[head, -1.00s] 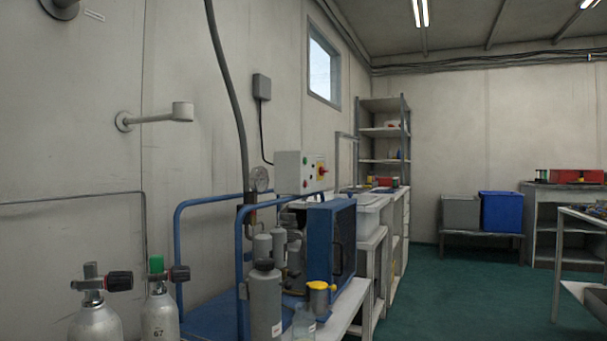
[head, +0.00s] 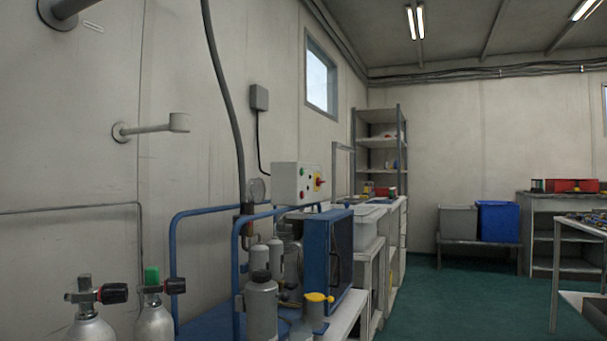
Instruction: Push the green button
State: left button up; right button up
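A small white control box (head: 288,184) sits above the blue-framed compressor, left of centre in the head view. A small green button (head: 302,171) shows near the top of its right-hand face. A red dot sits below it on the same face, and a red and yellow rotary switch (head: 319,182) is to its right. The face is seen at a slant and the button is very small. Neither of my grippers is in view.
The blue-railed compressor (head: 327,255) and a grey cylinder (head: 261,305) stand below the box. Two diving tanks (head: 155,322) stand at the lower left. White cabinets (head: 392,245) line the wall beyond. Green floor (head: 455,305) is clear to the right.

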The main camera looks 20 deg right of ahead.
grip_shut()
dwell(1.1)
